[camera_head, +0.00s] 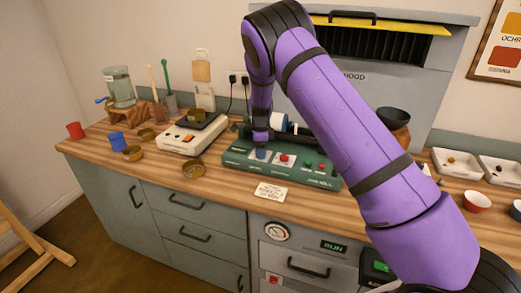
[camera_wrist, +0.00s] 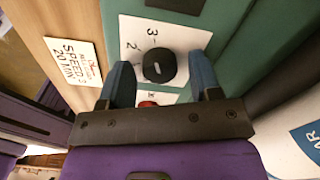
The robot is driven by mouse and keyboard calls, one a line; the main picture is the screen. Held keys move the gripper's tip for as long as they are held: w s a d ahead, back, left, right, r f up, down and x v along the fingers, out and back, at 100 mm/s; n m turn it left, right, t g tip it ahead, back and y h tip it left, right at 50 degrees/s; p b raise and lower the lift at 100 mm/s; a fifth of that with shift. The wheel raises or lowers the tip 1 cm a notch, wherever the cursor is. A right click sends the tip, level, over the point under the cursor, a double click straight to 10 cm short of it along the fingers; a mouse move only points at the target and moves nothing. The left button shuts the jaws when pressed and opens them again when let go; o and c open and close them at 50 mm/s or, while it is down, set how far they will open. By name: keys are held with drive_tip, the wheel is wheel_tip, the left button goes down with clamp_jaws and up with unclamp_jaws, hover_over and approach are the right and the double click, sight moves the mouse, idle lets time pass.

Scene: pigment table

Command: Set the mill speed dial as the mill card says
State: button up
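The black round mill speed dial (camera_wrist: 159,66) sits on a white panel with the numerals 2 and 3 beside it in the wrist view. A short pale mark shows on its face. My gripper (camera_wrist: 163,74) is open, its two blue fingers on either side of the dial with gaps visible. In the head view my gripper (camera_head: 261,153) points down over the green mill (camera_head: 237,159) and hides the dial. The mill card (camera_wrist: 73,62) lies on the wood and reads SPEED and 20 MIN; the speed number is not clear. The card (camera_head: 270,191) also shows in the head view.
A red button (camera_wrist: 148,104) is close to the dial between my fingers. More red and green buttons (camera_head: 321,166) are on the mill's right. A scale (camera_head: 192,135) stands left of the mill. Bare worktop (camera_head: 225,193) lies in front.

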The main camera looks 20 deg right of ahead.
wheel_tip(320, 180, up, 11)
idle(0.8)
drive_tip(key=shift+f, duration=0.1)
drive_tip(key=s+d+r+n+t+y, duration=0.1)
drive_tip(key=s+d+r+n, duration=0.3)
drive_tip(key=s+r, duration=0.7)
drive_tip(key=s+d+r+n+t+y, duration=0.15)
drive_tip(key=s+r+n, duration=0.45)
drive_tip(key=s+r, duration=0.6)
drive_tip(key=s+d+r+n+t+h, duration=0.1)
drive_tip(key=s+n, duration=0.9)
drive_tip(key=s, duration=1.5)
drive_tip(key=shift+s+d+n+t+h, duration=0.2)
drive_tip(key=shift+s+n+t+h, duration=0.15)
drive_tip(key=shift+t+h, duration=0.45)
